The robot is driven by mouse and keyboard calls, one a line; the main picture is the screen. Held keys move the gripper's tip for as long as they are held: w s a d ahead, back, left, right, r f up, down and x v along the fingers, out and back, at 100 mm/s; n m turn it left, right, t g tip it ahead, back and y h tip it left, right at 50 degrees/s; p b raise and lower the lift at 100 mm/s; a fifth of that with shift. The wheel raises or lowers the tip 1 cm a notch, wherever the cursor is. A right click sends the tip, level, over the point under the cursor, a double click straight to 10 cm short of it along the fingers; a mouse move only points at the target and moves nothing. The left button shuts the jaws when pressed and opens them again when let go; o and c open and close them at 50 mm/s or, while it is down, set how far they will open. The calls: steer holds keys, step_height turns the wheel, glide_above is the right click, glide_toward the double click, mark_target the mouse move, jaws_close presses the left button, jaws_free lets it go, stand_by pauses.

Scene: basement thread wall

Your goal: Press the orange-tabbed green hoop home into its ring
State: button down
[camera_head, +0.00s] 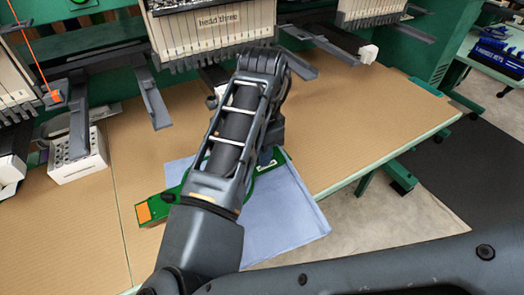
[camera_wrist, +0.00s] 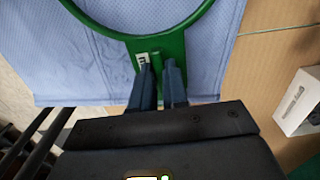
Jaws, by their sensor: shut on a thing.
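The green hoop (camera_wrist: 143,38) curves across the top of the wrist view, over blue cloth. My gripper (camera_wrist: 159,70) is shut on the hoop's near green bracket, beside a small white label. In the head view the green hoop (camera_head: 172,197) shows on both sides of my arm. Its orange tab (camera_head: 143,213) is at the left end, and its labelled end (camera_head: 268,165) is at the right. My arm hides the hoop's middle and my fingers there. I cannot make out a separate ring, nor whether the hoop touches the cloth.
The blue cloth (camera_head: 290,225) lies on the tan table (camera_head: 350,130) and hangs past its front edge. Embroidery heads (camera_head: 215,30) overhang the back. A white holed box (camera_head: 78,160) stands at left. A white box (camera_wrist: 300,103) is at the wrist view's right. The table's right side is clear.

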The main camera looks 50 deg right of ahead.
steer(key=c, duration=1.1)
jaws_free()
steer(key=shift+o, duration=0.2)
steer(key=shift+r, duration=3.9)
